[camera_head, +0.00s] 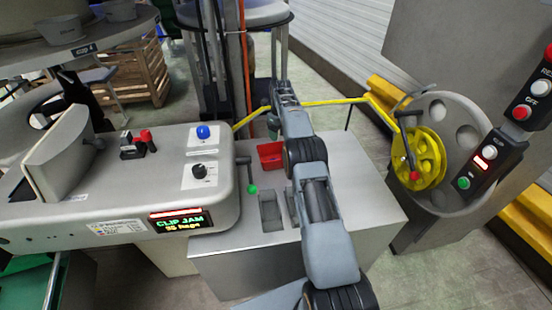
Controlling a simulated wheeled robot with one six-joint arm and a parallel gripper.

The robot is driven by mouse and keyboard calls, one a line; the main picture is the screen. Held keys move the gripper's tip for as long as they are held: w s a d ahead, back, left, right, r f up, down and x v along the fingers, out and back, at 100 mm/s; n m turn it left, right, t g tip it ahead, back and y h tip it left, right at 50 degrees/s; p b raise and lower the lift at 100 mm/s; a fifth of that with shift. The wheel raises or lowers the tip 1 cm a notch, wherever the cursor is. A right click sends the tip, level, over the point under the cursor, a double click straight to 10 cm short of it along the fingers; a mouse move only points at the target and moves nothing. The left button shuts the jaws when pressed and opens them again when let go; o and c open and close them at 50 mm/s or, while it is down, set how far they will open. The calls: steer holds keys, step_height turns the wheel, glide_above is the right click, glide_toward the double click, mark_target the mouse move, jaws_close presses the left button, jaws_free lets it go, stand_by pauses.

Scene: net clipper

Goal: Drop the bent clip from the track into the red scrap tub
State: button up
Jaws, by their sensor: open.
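The red scrap tub (268,151) sits on the grey metal cabinet top, left of my arm's elbow, which covers its right side. My gripper (272,128) hangs at the far end of my arm, behind the tub in this view; it is small here, and I see nothing in it. A yellow track (330,101) runs from the right into the clipper, passing behind my arm near the gripper. The bent clip cannot be made out.
The clipper (100,190) fills the left, its display (180,219) reading "CLIP JAM". A green-knobbed lever (251,188) stands beside a recess (270,212) in the cabinet top. A yellow reel (425,158) and button panels are at right. The cabinet's right side is clear.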

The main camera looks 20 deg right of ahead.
steer(key=shift+r+p, duration=0.75)
steer(key=shift+r, duration=1.6)
step_height(320, 180, down, 6)
steer(key=n, duration=0.9)
steer(key=s+a+r+n+t, duration=0.1)
steer(key=s+a+r+n, duration=0.3)
steer(key=s+n, duration=0.3)
steer(key=s+a+r+n+t, duration=0.1)
steer(key=s+a+r+n, duration=0.4)
steer(key=s, duration=1.3)
steer(key=s+a+r+n+t, duration=0.1)
steer(key=s+a+r+n, duration=0.4)
steer(key=s+n, duration=0.4)
steer(key=s+r, duration=0.1)
steer(key=s, duration=0.3)
steer(key=shift+s+n+t+p, duration=0.15)
steer(key=shift+n+t+p, duration=0.15)
